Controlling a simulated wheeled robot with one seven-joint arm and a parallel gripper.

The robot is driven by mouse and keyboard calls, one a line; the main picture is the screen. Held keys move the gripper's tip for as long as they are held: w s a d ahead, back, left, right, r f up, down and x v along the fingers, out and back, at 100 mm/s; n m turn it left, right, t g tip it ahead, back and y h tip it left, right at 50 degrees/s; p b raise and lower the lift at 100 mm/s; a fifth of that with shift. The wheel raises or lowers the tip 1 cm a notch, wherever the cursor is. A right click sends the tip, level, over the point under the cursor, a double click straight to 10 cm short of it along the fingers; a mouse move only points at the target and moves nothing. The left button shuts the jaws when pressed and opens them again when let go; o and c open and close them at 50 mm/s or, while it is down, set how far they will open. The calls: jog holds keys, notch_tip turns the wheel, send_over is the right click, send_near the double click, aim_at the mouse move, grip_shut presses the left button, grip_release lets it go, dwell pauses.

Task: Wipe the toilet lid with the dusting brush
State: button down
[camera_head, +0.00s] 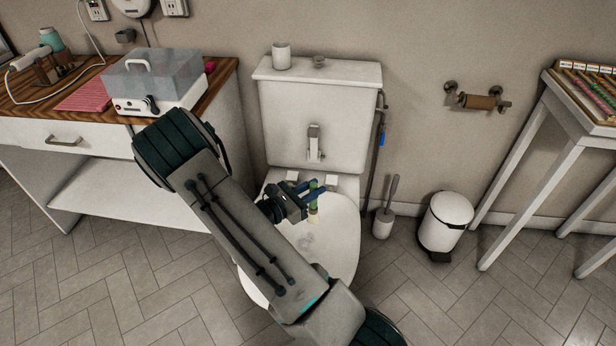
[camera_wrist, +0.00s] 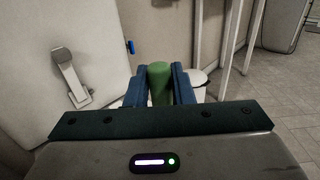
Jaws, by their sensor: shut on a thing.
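My gripper (camera_head: 311,193) is shut on the green handle of the dusting brush (camera_head: 313,212). The brush is upright, with its pale lower end over the toilet lid (camera_head: 341,246). I cannot tell whether the brush touches the lid. In the wrist view, the green handle (camera_wrist: 160,82) stands between the two blue fingers, and its lower end is hidden. The white lid is closed, with a greyish smudge near its middle. My arm covers part of the lid's left and front.
The toilet tank (camera_head: 314,115) stands behind the lid, with a cup (camera_head: 281,56) on top. A toilet brush (camera_head: 385,212) and white bin (camera_head: 444,222) stand to the right. A wooden-topped cabinet (camera_head: 220,82) is at left, a white table (camera_head: 541,112) at right.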

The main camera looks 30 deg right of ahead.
jog(key=shift+r+p, duration=0.65)
jog(key=shift+r, duration=0.45)
